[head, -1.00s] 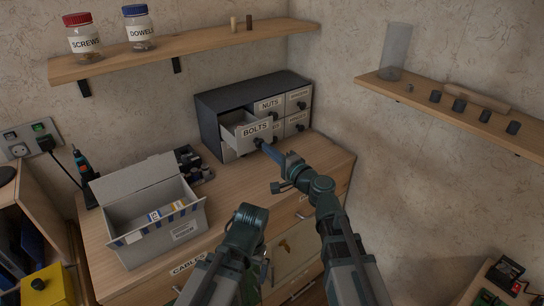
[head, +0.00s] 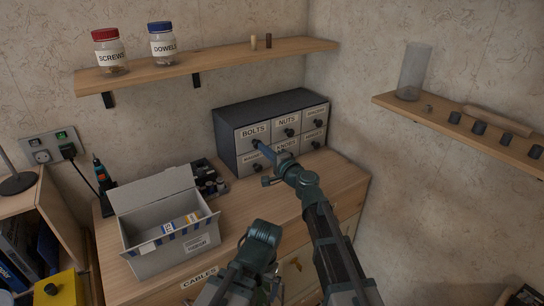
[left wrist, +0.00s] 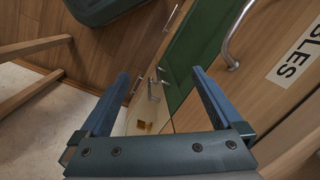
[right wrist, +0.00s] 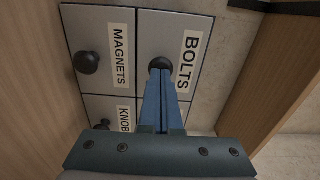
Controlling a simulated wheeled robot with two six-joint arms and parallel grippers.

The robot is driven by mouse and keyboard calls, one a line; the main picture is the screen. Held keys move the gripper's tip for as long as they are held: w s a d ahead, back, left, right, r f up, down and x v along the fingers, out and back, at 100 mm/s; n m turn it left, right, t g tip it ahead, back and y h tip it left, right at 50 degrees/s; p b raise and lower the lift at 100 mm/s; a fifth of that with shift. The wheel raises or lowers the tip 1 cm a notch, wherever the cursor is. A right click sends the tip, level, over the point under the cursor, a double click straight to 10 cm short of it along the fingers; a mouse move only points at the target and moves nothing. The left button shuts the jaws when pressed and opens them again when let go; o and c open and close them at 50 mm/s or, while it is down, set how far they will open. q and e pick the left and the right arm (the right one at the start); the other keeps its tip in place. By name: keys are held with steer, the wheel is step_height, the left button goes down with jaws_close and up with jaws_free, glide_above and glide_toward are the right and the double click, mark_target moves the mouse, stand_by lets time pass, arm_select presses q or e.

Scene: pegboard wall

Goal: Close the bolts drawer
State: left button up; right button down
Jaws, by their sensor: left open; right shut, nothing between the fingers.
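The bolts drawer (head: 253,133) is at the upper left of the small dark drawer cabinet (head: 262,107). Its front looks level with the drawers beside it. My right gripper (head: 259,144) is shut and empty, with its fingertips at the drawer's knob. In the right wrist view the BOLTS drawer front (right wrist: 190,40) fills the top middle, and the shut fingers (right wrist: 159,80) reach to its dark round knob (right wrist: 161,63). My left gripper (left wrist: 162,85) is open and empty in front of the bench's lower fronts, away from the small cabinet.
An open cardboard box (head: 165,240) stands on the bench (head: 290,198) left of my right arm. A dark tray of small items (head: 207,180) sits behind it. A shelf with jars (head: 215,61) is above, and another shelf (head: 470,122) is at the right.

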arm_select(q)
steer(key=shift+s+r, duration=0.1)
arm_select(e)
steer(key=shift+w+a+r, duration=0.1)
steer(key=shift+w+r, duration=0.05)
steer(key=shift+w, duration=0.05)
arm_select(q)
steer(key=shift+d, duration=0.35)
arm_select(e)
steer(key=v, duration=1.4)
steer(key=shift+s, duration=0.2)
